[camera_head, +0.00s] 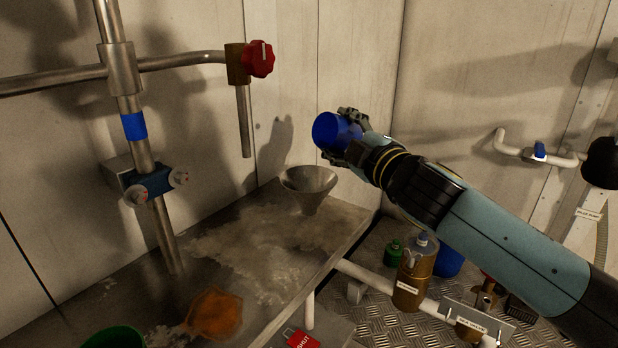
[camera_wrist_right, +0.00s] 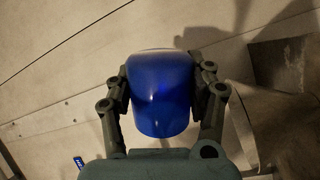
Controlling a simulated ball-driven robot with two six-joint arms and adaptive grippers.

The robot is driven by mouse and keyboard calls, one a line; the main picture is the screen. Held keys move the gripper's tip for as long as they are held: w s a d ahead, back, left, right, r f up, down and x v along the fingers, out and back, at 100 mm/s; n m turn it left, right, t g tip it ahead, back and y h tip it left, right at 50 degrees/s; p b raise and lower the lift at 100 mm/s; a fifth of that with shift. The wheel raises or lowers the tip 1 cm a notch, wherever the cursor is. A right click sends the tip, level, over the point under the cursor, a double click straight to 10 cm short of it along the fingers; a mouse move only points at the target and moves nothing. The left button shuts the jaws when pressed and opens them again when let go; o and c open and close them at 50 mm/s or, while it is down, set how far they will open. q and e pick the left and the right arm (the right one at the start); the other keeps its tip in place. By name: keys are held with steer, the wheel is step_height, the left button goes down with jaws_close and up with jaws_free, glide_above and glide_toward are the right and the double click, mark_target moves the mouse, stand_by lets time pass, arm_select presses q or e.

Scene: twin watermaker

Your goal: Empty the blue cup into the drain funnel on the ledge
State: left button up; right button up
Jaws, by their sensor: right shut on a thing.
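The blue cup (camera_head: 334,133) is held in my right gripper (camera_head: 350,132), above and slightly right of the funnel. In the head view the cup looks tipped over, with its round end toward the left; its inside cannot be made out. In the right wrist view the cup (camera_wrist_right: 162,92) sits between the two fingers of the gripper (camera_wrist_right: 163,95), which are shut on it. The grey metal drain funnel (camera_head: 309,187) stands upright on the ledge (camera_head: 335,240), near its back right corner. Cup and funnel are apart. My left gripper is not in view.
A pipe with a red valve knob (camera_head: 258,59) hangs left of the cup. An orange item (camera_head: 213,314) and a green container (camera_head: 116,338) are at the ledge's front left. Bottles (camera_head: 412,278) stand right of the ledge, below my arm. The ledge's wet middle is clear.

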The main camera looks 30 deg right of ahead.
steer(key=shift+r, duration=0.15)
steer(key=shift+s+a+r+n, duration=0.1)
steer(key=shift+a+r+n, duration=0.25)
steer(key=shift+a+n, duration=0.55)
stand_by(0.4)
steer(key=shift+r+n+t, duration=0.3)
steer(key=shift+n+t, duration=0.2)
steer(key=shift+n, duration=0.6)
steer(key=shift+a+f+n+y+b, duration=0.3)
steer(key=shift+f+n+b, duration=0.15)
steer(key=shift+n+b, duration=0.4)
steer(key=shift+r+n+t, duration=0.1)
steer(key=shift+n+t, duration=0.2)
steer(key=shift+n, duration=0.25)
stand_by(1.0)
